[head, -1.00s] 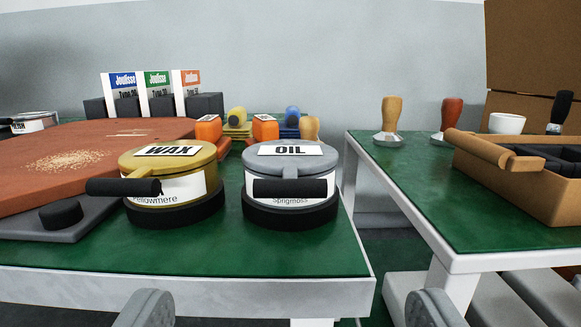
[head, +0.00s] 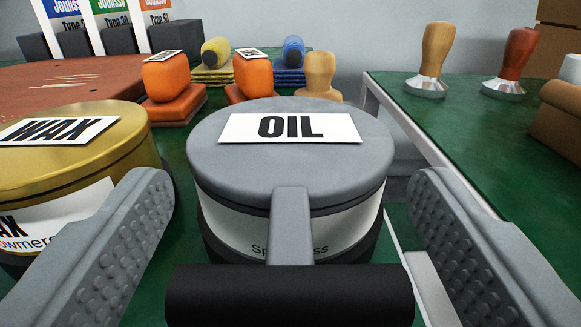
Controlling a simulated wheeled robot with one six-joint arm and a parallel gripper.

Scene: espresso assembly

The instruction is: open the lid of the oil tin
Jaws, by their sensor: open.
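The oil tin (head: 235,232) stands in front of me on the green table. It is round, with a grey lid (head: 290,180) lying flat on it and a white OIL label (head: 290,128) on top. A grey arm runs from the lid's front to a black horizontal handle bar (head: 290,295) at the bottom of the view. My gripper (head: 292,205) is open, with one ribbed grey finger on each side of the tin. Nothing is between the fingers except the tin's front and the lid arm; I see no contact with either.
A gold wax tin (head: 75,165) stands close on the left, partly behind my left finger. Orange blocks (head: 167,90) and a wooden-handled piece (head: 320,75) stand behind the oil tin. A second green table (head: 455,125) with tampers (head: 433,60) is on the right, across a gap.

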